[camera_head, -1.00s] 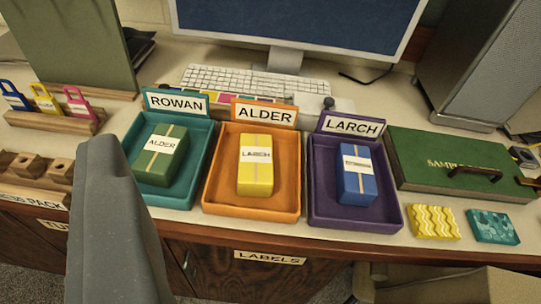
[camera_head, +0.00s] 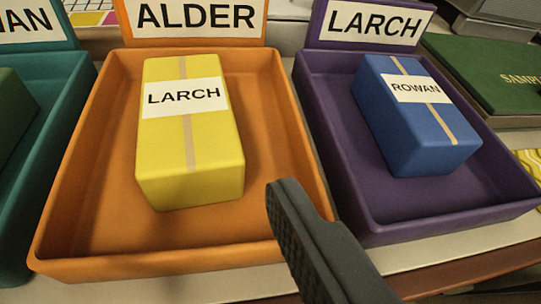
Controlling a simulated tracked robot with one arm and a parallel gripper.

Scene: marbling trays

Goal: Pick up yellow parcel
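The yellow parcel (camera_head: 190,135) lies in the orange tray (camera_head: 75,215), whose card reads ALDER. The parcel has a tan band and a white label reading LARCH. One dark finger of my gripper (camera_head: 300,225) shows at the lower middle, over the tray's front right corner, to the right of and nearer than the parcel. Its ridged inner pad faces left with nothing against it, so the gripper looks open and empty. The other finger is out of view.
Right of it, a purple tray (camera_head: 365,200) with a LARCH card holds a blue parcel (camera_head: 415,120) labelled ROWAN. A teal tray (camera_head: 55,115) with a green parcel (camera_head: 12,115) stands at left. A green case (camera_head: 490,70) lies at far right. Tray walls surround the yellow parcel.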

